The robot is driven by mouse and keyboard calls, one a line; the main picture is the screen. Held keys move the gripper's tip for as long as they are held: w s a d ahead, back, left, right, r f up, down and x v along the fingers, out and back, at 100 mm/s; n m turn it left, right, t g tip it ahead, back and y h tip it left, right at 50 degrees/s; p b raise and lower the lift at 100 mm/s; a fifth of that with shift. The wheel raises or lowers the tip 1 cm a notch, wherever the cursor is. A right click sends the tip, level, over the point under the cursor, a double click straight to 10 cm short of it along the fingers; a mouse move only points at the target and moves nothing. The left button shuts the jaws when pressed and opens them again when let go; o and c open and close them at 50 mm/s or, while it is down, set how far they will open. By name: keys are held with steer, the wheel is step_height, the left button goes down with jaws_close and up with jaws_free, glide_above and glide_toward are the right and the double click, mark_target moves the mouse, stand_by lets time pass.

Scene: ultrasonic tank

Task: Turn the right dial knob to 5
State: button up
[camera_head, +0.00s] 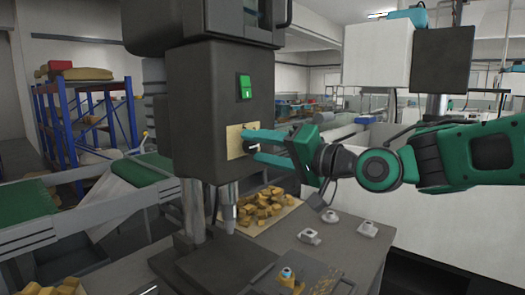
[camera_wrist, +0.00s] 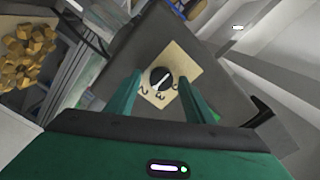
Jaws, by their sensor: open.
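The dial knob (camera_wrist: 161,78) is round and black with a white pointer line, on a beige plate (camera_wrist: 183,58) with small numerals. The line runs slantwise, upper right to lower left; the reading is too small to tell. Only one dial shows. In the head view, the knob (camera_head: 252,147) is partly hidden by my fingers, and its plate (camera_head: 234,141) is on the dark machine's front. My gripper (camera_head: 248,147) is open, its green fingers above and below the knob. In the wrist view my gripper (camera_wrist: 160,78) has a finger on each side of the knob, with gaps.
A green switch (camera_head: 244,87) is above the plate on the dark machine (camera_head: 198,110). Below, a metal spindle (camera_head: 229,212) points down over the bench. Yellowish blocks (camera_head: 262,207) and small metal parts (camera_head: 310,236) lie on the bench. A blue rack (camera_head: 90,120) stands at left.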

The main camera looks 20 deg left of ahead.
steer(key=c, duration=1)
steer(key=shift+c, duration=0.2)
steer(key=shift+n, duration=0.4)
steer(key=n, duration=0.2)
steer(key=shift+f+n, duration=0.15)
steer(key=shift+n, duration=0.25)
steer(key=n, duration=1)
steer(key=shift+d+f, duration=0.1)
steer(key=n, duration=0.4)
